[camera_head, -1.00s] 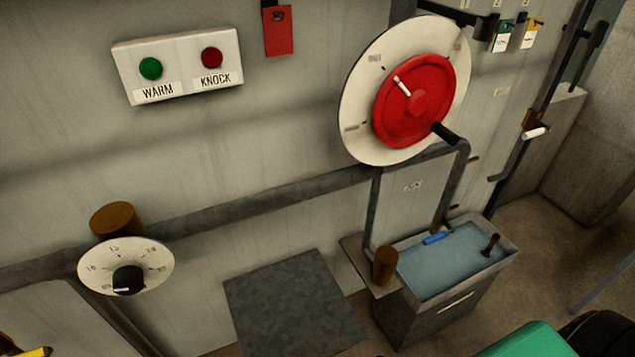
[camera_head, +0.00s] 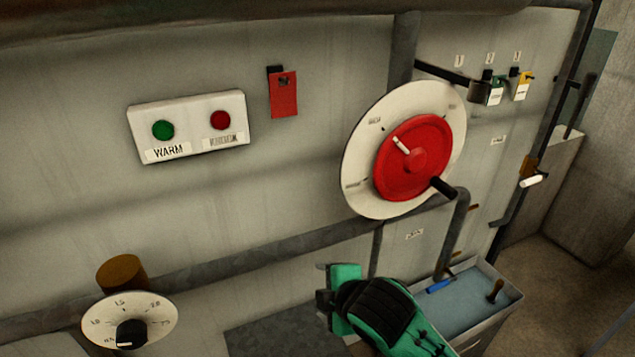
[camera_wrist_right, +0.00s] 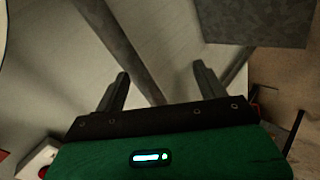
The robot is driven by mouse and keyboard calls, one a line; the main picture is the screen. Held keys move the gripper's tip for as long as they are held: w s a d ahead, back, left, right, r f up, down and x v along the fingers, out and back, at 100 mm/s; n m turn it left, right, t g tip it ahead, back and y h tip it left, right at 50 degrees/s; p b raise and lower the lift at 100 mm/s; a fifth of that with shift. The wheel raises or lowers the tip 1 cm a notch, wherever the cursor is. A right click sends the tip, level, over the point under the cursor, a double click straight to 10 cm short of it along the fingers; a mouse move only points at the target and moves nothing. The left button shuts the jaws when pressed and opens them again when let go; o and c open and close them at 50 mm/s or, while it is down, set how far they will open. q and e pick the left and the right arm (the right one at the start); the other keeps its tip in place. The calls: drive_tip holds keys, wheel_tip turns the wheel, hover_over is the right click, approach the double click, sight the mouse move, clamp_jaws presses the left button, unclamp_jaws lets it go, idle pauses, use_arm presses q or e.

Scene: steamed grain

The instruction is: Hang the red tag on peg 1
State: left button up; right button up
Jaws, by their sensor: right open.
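The red tag (camera_head: 284,96) hangs flat on the wall from a small dark holder (camera_head: 275,73), right of the button panel. Number labels 1 (camera_head: 459,60), 2 and 3 mark the peg places at the upper right, on a dark rail (camera_head: 440,73). A green-and-white tag (camera_head: 490,92) and a yellow-and-white tag (camera_head: 522,86) hang at the rail's right part. Peg 1 itself is hard to make out. My right gripper (camera_head: 323,290) is low in front of the wall, below and right of the red tag. It is open and empty in the right wrist view (camera_wrist_right: 162,85). My left gripper is out of view.
A big red wheel (camera_head: 420,160) on a white disc juts out between the tag and the rail. The button panel (camera_head: 190,127) is left of the tag. A dial (camera_head: 130,320), a pipe (camera_head: 230,262) and a water basin (camera_head: 465,295) are lower down.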

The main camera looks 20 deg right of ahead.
drive_tip(key=w+r+n+t, duration=0.25)
drive_tip(key=r+n, duration=0.25)
drive_tip(key=r, duration=0.3)
drive_tip(key=w+r+n+t, duration=0.25)
drive_tip(key=r+n, duration=0.25)
drive_tip(key=r, duration=0.3)
drive_tip(key=n+t, duration=0.3)
drive_tip(key=n, duration=0.8)
approach(285, 79)
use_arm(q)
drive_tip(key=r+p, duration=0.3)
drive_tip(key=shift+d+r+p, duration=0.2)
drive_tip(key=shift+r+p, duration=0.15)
use_arm(e)
drive_tip(key=shift+h, duration=0.3)
drive_tip(key=w, duration=0.3)
drive_tip(key=w+f, duration=0.1)
drive_tip(key=w, duration=0.6)
drive_tip(key=shift+a+f, duration=0.25)
drive_tip(key=shift+a, duration=0.1)
drive_tip(key=c, duration=1.1)
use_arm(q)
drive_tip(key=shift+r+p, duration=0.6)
use_arm(e)
drive_tip(key=shift+r, duration=0.25)
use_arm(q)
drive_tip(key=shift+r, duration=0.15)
use_arm(e)
drive_tip(key=shift+s, duration=0.35)
